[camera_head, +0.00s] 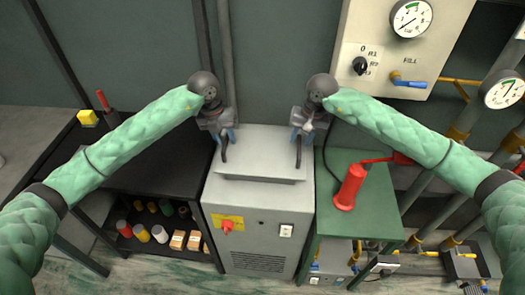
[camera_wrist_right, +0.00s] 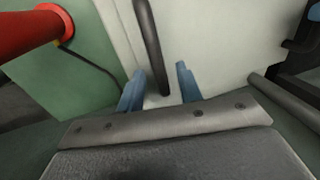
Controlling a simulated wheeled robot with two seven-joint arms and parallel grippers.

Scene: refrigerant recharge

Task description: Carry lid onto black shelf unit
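The lid (camera_head: 260,155) is a pale grey panel on top of the grey cabinet (camera_head: 258,215), with a dark upright handle near each side. My left gripper (camera_head: 224,138) is over the left handle (camera_head: 224,153), its blue fingers apart. My right gripper (camera_head: 301,137) is over the right handle (camera_head: 298,155). In the right wrist view its fingers (camera_wrist_right: 160,88) are apart, with the dark handle (camera_wrist_right: 147,40) running down between them; I see no firm grip. The black shelf unit (camera_head: 160,170) stands left of the cabinet, its top mostly clear.
A green table (camera_head: 375,215) with a red cylinder-shaped tool (camera_head: 349,188) stands right of the cabinet. Several jars and boxes (camera_head: 160,234) fill the unit's lower shelf. A yellow block (camera_head: 87,118) lies at its far left. Gauges and pipes line the right wall.

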